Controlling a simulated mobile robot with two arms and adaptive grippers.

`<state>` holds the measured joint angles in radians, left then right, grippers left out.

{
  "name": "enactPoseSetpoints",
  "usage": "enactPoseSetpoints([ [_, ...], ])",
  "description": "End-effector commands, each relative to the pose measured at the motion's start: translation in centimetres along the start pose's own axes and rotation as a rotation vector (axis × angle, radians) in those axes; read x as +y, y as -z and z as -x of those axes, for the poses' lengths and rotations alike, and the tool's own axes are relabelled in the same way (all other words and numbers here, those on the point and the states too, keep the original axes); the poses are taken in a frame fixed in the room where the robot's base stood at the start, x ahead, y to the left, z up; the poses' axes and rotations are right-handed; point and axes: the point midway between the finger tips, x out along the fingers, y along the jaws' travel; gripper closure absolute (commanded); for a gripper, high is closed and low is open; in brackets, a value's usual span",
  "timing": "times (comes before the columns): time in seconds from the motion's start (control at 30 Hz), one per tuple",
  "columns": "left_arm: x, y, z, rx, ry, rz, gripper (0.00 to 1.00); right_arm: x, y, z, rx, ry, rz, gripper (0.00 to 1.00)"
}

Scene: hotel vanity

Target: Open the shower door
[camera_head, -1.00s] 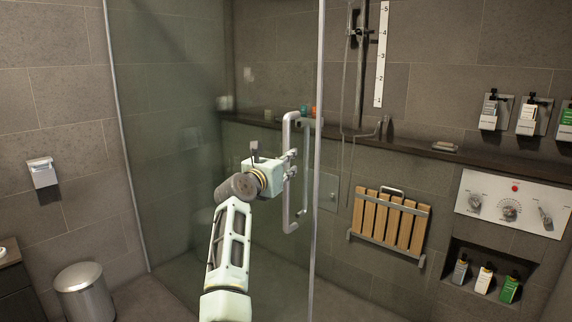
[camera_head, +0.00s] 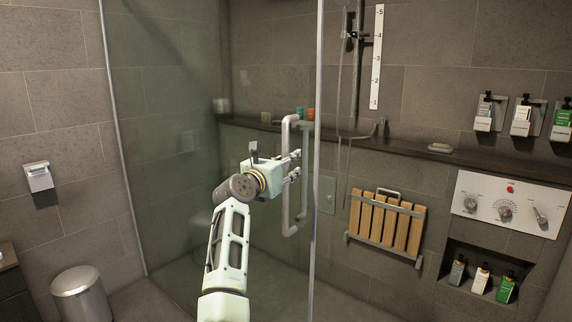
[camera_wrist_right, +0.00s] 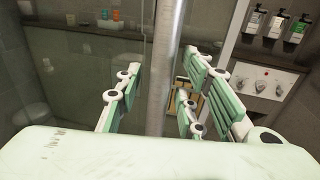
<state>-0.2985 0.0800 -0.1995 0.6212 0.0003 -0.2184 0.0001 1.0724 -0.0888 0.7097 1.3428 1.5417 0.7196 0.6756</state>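The shower door (camera_head: 190,100) is a clear glass panel with a metal right edge. Its tall D-shaped metal handle (camera_head: 287,215) stands near that edge. My right gripper (camera_head: 293,165) is at the middle of the handle. In the right wrist view, the fingers of my right gripper (camera_wrist_right: 160,98) are on either side of the upright metal bar (camera_wrist_right: 166,60), with gaps between the pads and the bar. The gripper looks open around it. I cannot tell whether the door stands slightly ajar. My left gripper is not in view.
Through and beside the glass are a wooden slatted seat (camera_head: 385,225), a control panel (camera_head: 510,204), wall bottles (camera_head: 522,115) and a dark ledge (camera_head: 420,152). A metal bin (camera_head: 82,294) stands at the lower left. The floor right of the door edge looks clear.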

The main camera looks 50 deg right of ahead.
Motion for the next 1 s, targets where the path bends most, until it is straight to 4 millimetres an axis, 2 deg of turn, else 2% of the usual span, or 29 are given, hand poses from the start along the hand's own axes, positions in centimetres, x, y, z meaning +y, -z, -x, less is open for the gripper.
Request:
enactPoseSetpoints([
  [0.43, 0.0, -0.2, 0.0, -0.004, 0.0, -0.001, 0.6, 0.1, 0.1, 6.5, 0.001, -0.001, 0.0, 0.64],
  [0.6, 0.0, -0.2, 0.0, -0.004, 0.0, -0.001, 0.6, -0.1, 0.1, 7.3, 0.001, 0.001, 0.001, 0.64],
  [0.87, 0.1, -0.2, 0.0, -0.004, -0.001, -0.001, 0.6, 0.0, 0.0, 7.3, -0.001, 0.001, 0.005, 0.64],
  [1.0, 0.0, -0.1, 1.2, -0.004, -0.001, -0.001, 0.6, 1.6, 0.0, 7.7, -0.058, -0.021, 0.139, 0.64],
])
